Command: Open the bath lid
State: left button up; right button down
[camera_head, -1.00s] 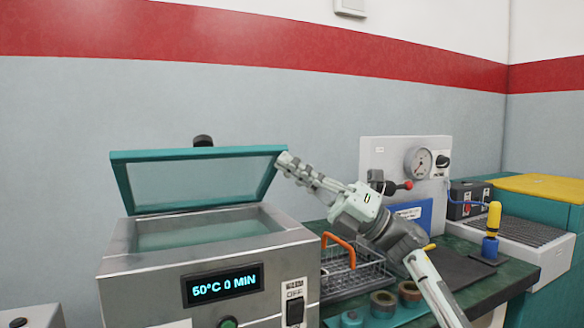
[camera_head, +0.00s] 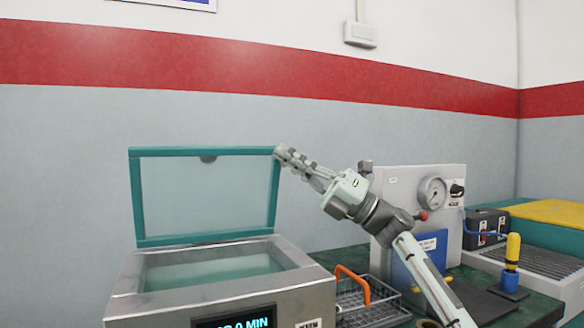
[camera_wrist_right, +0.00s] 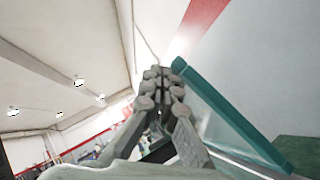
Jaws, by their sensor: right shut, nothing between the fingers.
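The bath (camera_head: 225,300) is a steel box with a display on its front and water inside. Its lid (camera_head: 134,195), a clear panel in a teal frame, stands raised close to upright at the back of the bath. In the right wrist view the closed fingers (camera_wrist_right: 163,75) lie right beside the teal lid frame (camera_wrist_right: 235,115). Whether they touch is hard to tell. My left gripper is not in view.
A wire basket with an orange handle (camera_head: 352,284) stands right of the bath. A yellow-topped tool (camera_head: 512,262) stands farther right. The wall behind the lid is bare.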

jog(key=shift+w+a+r, duration=0.25)
jog(key=shift+w+r, duration=0.1)
jog(key=shift+w, duration=0.35)
jog(key=shift+d+f, duration=0.1)
